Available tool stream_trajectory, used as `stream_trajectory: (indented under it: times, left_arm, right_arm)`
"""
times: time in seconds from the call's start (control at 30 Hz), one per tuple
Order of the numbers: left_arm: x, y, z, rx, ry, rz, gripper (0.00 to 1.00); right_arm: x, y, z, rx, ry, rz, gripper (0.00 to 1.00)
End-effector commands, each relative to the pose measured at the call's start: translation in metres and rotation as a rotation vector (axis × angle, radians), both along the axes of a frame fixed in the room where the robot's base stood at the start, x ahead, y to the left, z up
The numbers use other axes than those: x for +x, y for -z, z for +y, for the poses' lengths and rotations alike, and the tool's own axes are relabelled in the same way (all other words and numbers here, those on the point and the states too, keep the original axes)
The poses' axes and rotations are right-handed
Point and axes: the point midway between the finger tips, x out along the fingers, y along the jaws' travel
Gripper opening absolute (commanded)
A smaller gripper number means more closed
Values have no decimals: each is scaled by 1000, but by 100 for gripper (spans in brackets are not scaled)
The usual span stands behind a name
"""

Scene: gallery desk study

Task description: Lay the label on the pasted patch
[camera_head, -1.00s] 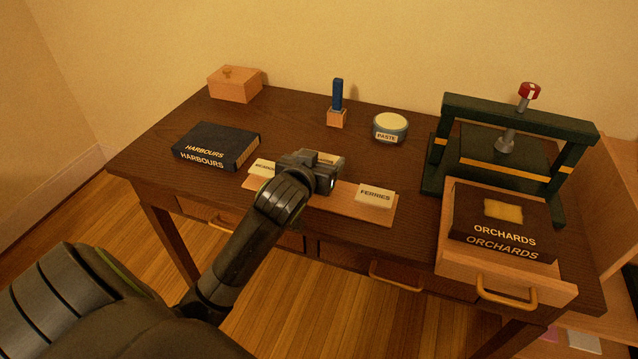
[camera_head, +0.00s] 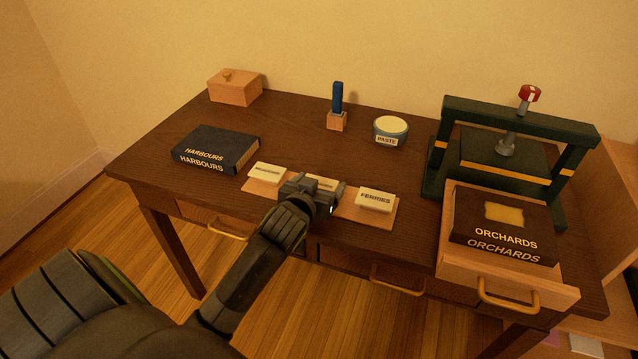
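The pasted patch (camera_head: 504,212) is a yellowish square on the dark ORCHARDS box (camera_head: 500,238) at the right. Cream labels sit on a wooden strip (camera_head: 345,209) near the desk's front: a left one (camera_head: 267,172) with lettering too small to read, a middle one (camera_head: 323,183) and a right one reading FERRIES (camera_head: 375,199). My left gripper (camera_head: 318,186) is low over the middle label and hides part of it. Its fingers look apart on either side of the label, but whether they grip it is unclear. My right gripper is not in view.
The ORCHARDS box lies on a pulled-out drawer or tray (camera_head: 462,263). A green press (camera_head: 432,170) stands behind it. A paste pot (camera_head: 390,131), a blue-handled brush (camera_head: 337,98), a wooden box (camera_head: 235,90) and a HARBOURS box (camera_head: 215,145) also stand on the desk.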

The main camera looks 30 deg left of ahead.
Motion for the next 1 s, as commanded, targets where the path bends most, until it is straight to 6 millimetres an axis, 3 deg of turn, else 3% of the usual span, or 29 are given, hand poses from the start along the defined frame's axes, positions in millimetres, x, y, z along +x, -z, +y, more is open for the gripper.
stream_trajectory:
  times: [0.1,0.5,0.67,1.0]
  left_arm:
    - [0,-1,0,0,0,-1,94]
    - [0,1,0,0,0,-2,94]
    - [-1,2,0,0,1,-2,94]
    - [-76,-24,-10,-3,-1,0,94]
  right_arm:
    - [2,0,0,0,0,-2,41]
    - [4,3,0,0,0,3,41]
    - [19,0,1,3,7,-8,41]
    - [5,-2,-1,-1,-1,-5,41]
